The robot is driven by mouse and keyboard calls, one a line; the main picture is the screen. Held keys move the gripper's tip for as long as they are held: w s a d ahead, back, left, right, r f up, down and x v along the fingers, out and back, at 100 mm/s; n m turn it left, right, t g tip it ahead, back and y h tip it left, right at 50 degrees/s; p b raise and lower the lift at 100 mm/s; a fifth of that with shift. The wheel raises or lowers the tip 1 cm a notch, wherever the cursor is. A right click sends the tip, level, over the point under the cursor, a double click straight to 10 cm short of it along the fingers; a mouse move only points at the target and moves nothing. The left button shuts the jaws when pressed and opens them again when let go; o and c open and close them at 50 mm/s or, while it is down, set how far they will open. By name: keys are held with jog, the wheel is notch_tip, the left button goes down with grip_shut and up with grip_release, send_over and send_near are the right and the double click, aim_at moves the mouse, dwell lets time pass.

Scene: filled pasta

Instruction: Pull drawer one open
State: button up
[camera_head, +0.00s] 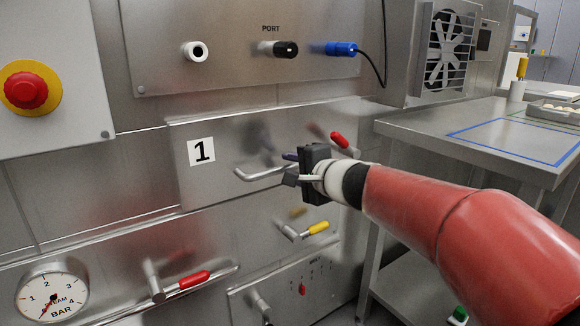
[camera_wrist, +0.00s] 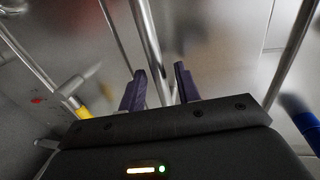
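Drawer one (camera_head: 228,195) is a steel front marked with a black 1 on a white label (camera_head: 201,151). It looks flush with the cabinet. Its bar handle (camera_head: 258,174) sticks out to the right of the label. My gripper (camera_head: 289,168) is at the handle's right part, with its fingers pointing left in the head view and hiding that end. There is a gap to the right finger, so the gripper is not shut on the bar.
A red-handled lever (camera_head: 339,140) is just beyond my gripper. Below are a yellow-handled lever (camera_head: 318,228), a red-handled lever (camera_head: 193,280) and a steam gauge (camera_head: 52,298). Ports with a blue plug (camera_head: 341,49) are above. A steel table (camera_head: 480,130) stands at right.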

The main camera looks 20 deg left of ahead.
jog(key=shift+w+a+f, duration=0.15)
jog(key=shift+w+a, duration=0.25)
jog(key=shift+a, duration=0.1)
grip_shut()
jog(key=shift+s, duration=0.1)
